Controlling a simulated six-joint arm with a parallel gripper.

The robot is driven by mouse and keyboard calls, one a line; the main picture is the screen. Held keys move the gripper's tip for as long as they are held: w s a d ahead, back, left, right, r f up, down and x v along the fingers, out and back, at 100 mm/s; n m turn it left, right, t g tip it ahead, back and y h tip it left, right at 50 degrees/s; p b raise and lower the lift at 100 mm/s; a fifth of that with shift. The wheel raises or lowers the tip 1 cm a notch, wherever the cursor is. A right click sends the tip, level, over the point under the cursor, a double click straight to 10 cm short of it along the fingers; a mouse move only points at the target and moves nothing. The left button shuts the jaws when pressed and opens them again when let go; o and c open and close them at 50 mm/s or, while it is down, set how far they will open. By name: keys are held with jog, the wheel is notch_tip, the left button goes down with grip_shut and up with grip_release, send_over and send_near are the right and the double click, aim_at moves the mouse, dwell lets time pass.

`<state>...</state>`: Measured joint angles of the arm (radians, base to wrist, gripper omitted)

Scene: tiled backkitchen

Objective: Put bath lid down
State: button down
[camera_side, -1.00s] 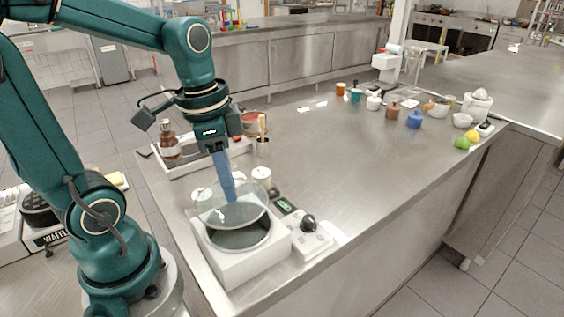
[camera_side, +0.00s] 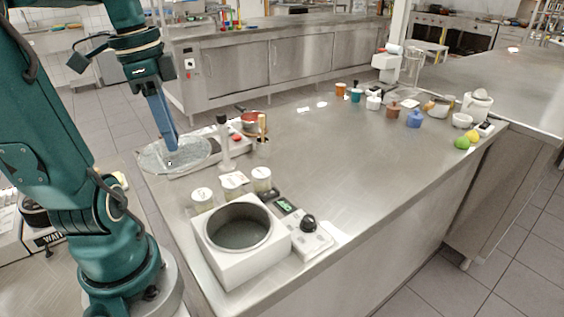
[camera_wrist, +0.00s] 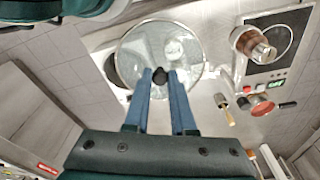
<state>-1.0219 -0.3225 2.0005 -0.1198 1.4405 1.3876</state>
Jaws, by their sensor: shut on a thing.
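The bath lid (camera_side: 185,150) is a clear round glass disc with a dark knob, held about level near the counter's back left corner. In the wrist view the lid (camera_wrist: 135,50) spreads out beyond my fingers. My gripper (camera_side: 171,157) points down from above and is shut on the knob; the blue fingers flank it in the wrist view (camera_wrist: 160,79). The bath (camera_side: 235,268) is a white box with an open round well at the counter's near left. The lid is well away from it. I cannot tell whether the lid touches anything beneath.
Lidded jars (camera_side: 233,184) stand just behind the bath, and a control box (camera_side: 308,240) with a black knob is at its right. A red pan (camera_side: 250,124) and a wooden-handled tool (camera_side: 262,128) are near the lid. The middle counter is clear.

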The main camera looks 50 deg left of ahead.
aim_at(185, 137)
jog(key=shift+n, duration=0.8)
jog(key=w+a, duration=0.1)
jog(key=w+a+r, duration=0.1)
jog(key=w+a, duration=0.1)
jog(key=shift+w+a+r, duration=0.2)
jog(key=shift+a+r, duration=0.15)
jog(key=shift+r, duration=0.05)
jog(key=w+f, duration=0.3)
jog(key=w, duration=1.1)
jog(key=w+d+f, duration=0.3)
jog(key=d+f, duration=0.1)
jog(key=w+d+f+m, duration=0.1)
jog(key=w+d+f, duration=0.2)
jog(key=d+f, duration=0.1)
jog(key=w+d+f+m, duration=0.1)
jog(key=w+d+f, duration=0.2)
jog(key=d, duration=0.3)
jog(key=shift+w+f, duration=0.25)
jog(key=shift+f, duration=2.2)
